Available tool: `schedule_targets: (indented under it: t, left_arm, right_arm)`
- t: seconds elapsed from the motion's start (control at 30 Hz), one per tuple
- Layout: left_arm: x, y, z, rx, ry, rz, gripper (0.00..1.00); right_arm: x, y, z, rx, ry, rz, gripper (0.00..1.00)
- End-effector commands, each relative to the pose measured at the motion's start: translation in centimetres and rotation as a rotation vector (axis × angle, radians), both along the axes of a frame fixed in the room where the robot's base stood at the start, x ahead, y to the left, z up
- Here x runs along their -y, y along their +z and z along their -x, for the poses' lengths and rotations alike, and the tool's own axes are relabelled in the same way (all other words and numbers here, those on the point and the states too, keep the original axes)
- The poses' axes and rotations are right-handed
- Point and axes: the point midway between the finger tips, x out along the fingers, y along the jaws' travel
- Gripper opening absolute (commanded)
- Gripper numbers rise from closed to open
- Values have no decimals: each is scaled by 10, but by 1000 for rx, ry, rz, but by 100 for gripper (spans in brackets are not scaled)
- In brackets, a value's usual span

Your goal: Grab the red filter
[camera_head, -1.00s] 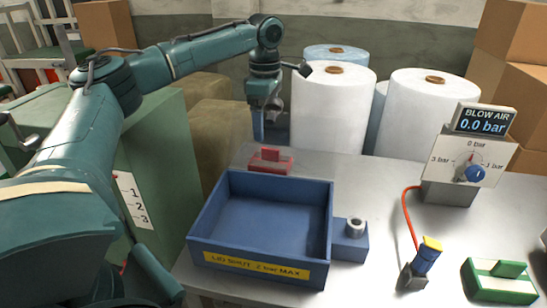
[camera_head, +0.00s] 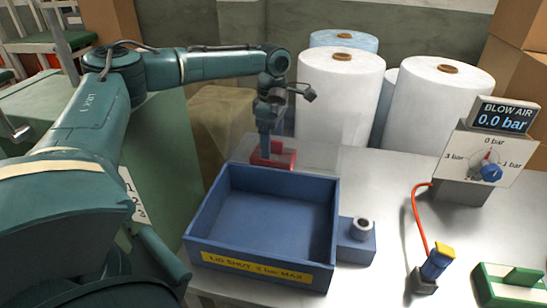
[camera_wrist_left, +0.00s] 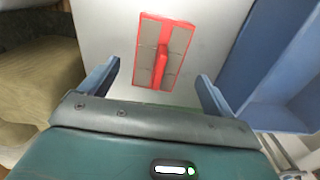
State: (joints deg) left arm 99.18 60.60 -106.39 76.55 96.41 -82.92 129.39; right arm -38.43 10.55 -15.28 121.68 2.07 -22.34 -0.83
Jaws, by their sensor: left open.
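The red filter (camera_head: 284,157) lies on the metal table behind the blue bin, partly hidden by my gripper in the head view. In the left wrist view the red filter (camera_wrist_left: 164,52) shows a red frame, grey panels and a raised red handle along its middle. My left gripper (camera_head: 265,150) points down at the filter from above. In the left wrist view the left gripper (camera_wrist_left: 158,85) has its two blue fingers wide apart, with the filter ahead and between them, not held. My right gripper is not in view.
The open blue bin (camera_head: 205,215) stands just in front of the filter. White rolls (camera_head: 338,95) stand behind the table. A gauge box (camera_head: 470,165), a blue-and-yellow nozzle (camera_head: 436,262) and a green filter (camera_head: 512,287) are at the right. A green cabinet (camera_head: 165,180) is at the left.

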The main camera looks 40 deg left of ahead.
Motion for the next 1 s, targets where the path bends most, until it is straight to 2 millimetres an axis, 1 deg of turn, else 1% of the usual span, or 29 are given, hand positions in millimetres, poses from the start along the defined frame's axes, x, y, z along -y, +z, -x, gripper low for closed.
schedule_targets:
  t: [0.2,0.27,0.37,0.57,1.0]
  left_arm:
    - [1,-32,-2,-2,-1,-1,89]
    - [1,-38,-2,-1,-1,-2,89]
    - [1,-42,-2,0,0,-1,89]
    - [1,-42,-2,1,0,0,88]
    - [1,-41,-2,0,0,-1,52]
  right_arm:
    - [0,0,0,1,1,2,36]
    - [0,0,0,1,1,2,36]
    - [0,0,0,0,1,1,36]
    - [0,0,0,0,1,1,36]
    - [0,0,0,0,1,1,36]
